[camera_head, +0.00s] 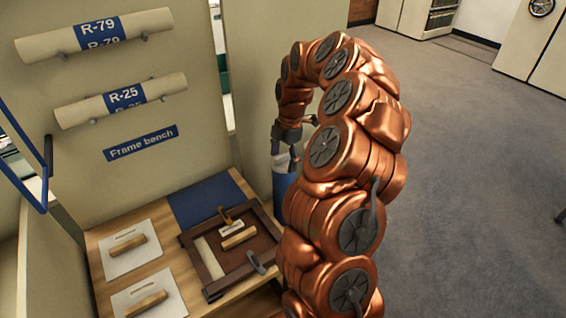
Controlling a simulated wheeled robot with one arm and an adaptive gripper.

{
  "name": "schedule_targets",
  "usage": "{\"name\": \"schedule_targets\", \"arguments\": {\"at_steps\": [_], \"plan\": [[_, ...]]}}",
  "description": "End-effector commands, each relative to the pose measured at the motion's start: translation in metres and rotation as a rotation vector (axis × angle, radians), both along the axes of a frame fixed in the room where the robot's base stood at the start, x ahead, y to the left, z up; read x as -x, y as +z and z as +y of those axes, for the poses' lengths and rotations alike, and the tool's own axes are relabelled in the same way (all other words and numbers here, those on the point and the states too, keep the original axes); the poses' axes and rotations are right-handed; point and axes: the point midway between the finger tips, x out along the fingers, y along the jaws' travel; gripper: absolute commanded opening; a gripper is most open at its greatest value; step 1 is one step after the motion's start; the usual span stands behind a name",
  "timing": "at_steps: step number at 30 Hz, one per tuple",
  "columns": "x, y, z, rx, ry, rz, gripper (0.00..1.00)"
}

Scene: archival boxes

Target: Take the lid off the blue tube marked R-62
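A blue tube (283,184) stands upright just right of the bench, partly hidden behind my copper-coloured arm. Its pale top (281,162) shows under my gripper (285,152). No R-62 marking is visible on the part of the tube in view. My gripper points down at the tube's top, with its dark fingers at or just above the pale lid. I cannot tell whether the fingers touch the lid or are closed on it.
A wooden bench (158,258) holds a dark frame (207,264), a blue sheet (205,199) and white cards with wooden blocks. Rolls marked R-79 (60,42) and R-25 (80,112) hang on the panel. Open carpet (480,150) lies to the right.

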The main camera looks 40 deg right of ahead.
Motion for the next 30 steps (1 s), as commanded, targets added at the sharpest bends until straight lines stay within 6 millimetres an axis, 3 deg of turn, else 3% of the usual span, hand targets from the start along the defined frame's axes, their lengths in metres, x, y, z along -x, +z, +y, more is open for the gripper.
{"name": "schedule_targets", "arguments": {"at_steps": [6,16,30], "plan": [[0.000,0.000,0.000,0.000,0.000,0.001,0.58],[0.000,0.003,0.000,0.001,0.000,0.000,0.58],[0.006,0.036,-0.001,0.000,0.001,0.001,0.58]]}}
